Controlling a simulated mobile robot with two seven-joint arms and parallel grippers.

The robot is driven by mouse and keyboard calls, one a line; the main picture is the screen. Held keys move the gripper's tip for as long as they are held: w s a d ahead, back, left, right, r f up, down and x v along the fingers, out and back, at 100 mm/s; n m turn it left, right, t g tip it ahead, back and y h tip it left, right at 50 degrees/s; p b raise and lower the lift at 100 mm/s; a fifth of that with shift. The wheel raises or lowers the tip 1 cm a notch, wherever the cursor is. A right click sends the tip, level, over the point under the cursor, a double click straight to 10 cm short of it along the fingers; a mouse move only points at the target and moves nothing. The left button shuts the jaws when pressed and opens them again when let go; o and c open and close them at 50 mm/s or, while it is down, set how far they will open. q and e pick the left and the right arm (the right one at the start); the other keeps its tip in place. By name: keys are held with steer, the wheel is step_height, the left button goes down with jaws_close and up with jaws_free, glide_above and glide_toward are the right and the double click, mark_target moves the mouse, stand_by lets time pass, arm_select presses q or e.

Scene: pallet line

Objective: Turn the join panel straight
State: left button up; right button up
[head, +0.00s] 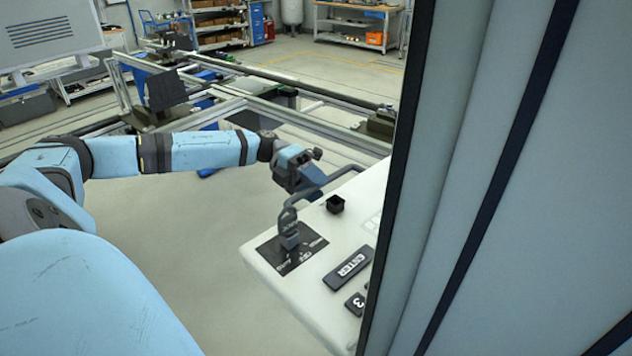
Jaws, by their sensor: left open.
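A white control panel (335,240) juts out at lower centre, its face tilted and its near edge running diagonally in the picture. I take it to be the join panel. My left gripper (314,180) is open at the panel's far edge, beside the bar. I cannot tell whether they touch. The panel's right part is hidden. My right gripper is not in view.
A tall grey cabinet-like surface (480,180) with dark edges fills the right side, close to me. Behind lies a metal conveyor frame (260,95) with dark fixtures. Shelves (215,22) and a workbench (355,22) stand at the back. Open floor (215,235) lies left of the panel.

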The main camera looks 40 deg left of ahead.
arm_select(q)
steer(key=shift+d, duration=0.2)
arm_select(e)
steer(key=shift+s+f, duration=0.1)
arm_select(q)
jaws_close()
